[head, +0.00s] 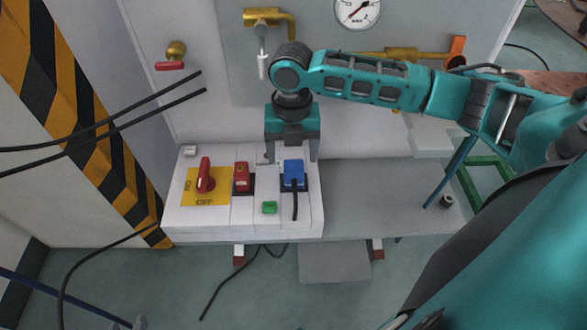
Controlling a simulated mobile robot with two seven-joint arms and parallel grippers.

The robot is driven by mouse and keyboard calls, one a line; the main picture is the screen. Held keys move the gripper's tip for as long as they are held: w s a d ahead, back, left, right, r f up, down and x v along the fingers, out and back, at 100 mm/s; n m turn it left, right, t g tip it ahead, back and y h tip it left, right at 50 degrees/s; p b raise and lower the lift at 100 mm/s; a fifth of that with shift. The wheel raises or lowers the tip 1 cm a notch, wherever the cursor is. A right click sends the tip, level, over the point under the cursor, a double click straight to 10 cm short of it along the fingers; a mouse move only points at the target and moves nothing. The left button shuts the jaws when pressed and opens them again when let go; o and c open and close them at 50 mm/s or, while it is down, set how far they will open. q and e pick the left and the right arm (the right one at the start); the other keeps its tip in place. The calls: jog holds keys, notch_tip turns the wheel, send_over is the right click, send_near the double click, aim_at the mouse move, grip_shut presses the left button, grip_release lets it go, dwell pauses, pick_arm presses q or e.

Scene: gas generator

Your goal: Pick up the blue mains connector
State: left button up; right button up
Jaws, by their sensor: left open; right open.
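The blue mains connector (293,168) sits on the right part of the white control panel, with a black cable hanging from its front. My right gripper (291,157) comes in from the right and points down. It is open, its two fingers spread apart just above and behind the connector in the picture. I cannot tell how much height lies between the fingertips and the connector, or whether they touch. Nothing is held in it. My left gripper is not in view.
A brass valve (175,52) with a red handle and a gauge (357,10) are behind. The grey shelf (375,200) is mostly clear.

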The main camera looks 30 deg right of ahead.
aim_at(294, 164)
jog(key=f, duration=0.2)
jog(key=f+b, duration=0.1)
jog(key=f, duration=0.3)
jog(key=shift+d, duration=0.25)
jog(key=shift+r, duration=0.15)
jog(key=c, duration=1.2)
